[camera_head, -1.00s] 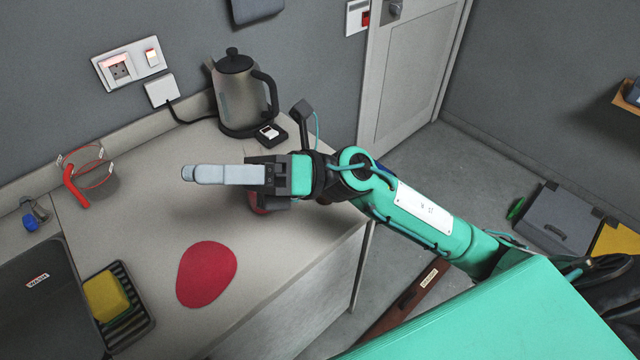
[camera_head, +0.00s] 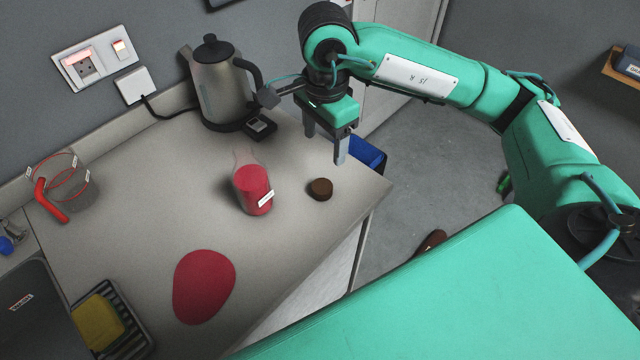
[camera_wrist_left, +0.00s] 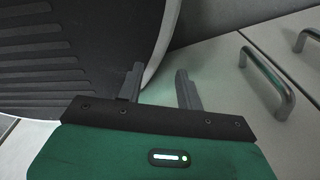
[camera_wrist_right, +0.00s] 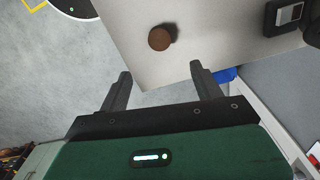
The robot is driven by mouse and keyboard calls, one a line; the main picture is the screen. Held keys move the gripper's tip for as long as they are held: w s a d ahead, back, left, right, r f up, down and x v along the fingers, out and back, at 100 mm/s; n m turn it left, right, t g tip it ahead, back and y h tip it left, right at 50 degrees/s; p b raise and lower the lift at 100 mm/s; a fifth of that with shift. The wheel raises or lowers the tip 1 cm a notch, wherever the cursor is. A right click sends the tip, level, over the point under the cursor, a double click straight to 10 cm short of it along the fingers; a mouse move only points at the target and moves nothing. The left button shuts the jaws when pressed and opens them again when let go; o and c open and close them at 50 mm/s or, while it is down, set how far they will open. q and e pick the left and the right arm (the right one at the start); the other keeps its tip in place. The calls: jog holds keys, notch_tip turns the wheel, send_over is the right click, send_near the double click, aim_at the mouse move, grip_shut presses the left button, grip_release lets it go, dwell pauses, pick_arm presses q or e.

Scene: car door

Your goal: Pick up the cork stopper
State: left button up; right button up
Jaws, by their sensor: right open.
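The cork stopper (camera_head: 320,189) is a small brown disc-like piece lying on the grey counter, right of a red jar. In the right wrist view the cork stopper (camera_wrist_right: 160,39) lies on the counter beyond the fingertips. My right gripper (camera_head: 325,146) points down above the counter's right end, behind and above the cork and apart from it. In its wrist view the right gripper (camera_wrist_right: 160,72) is open and empty. My left gripper (camera_wrist_left: 160,75) is absent from the head view; its own view shows two fingers apart with nothing between them.
The red jar (camera_head: 253,190) with a white tag stands just left of the cork. A kettle (camera_head: 220,85) stands at the back. A red mat (camera_head: 204,287), a measuring cup (camera_head: 70,185) and a yellow sponge (camera_head: 97,322) lie further left. The counter (camera_head: 150,225) ends right of the cork.

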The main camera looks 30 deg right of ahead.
jog(key=p, duration=0.1)
send_over(323, 185)
notch_tip(323, 185, down, 8)
jog(key=shift+s+r, duration=0.1)
notch_tip(323, 185, down, 5)
jog(key=shift+r+p, duration=0.15)
jog(key=shift+p, duration=0.95)
jog(key=shift+f, duration=0.3)
pick_arm(q)
jog(key=s, duration=0.1)
jog(key=s+r, duration=0.2)
jog(key=shift+s+a+r, duration=0.15)
jog(key=shift+s+a, duration=0.1)
pick_arm(e)
jog(key=c, duration=1.1)
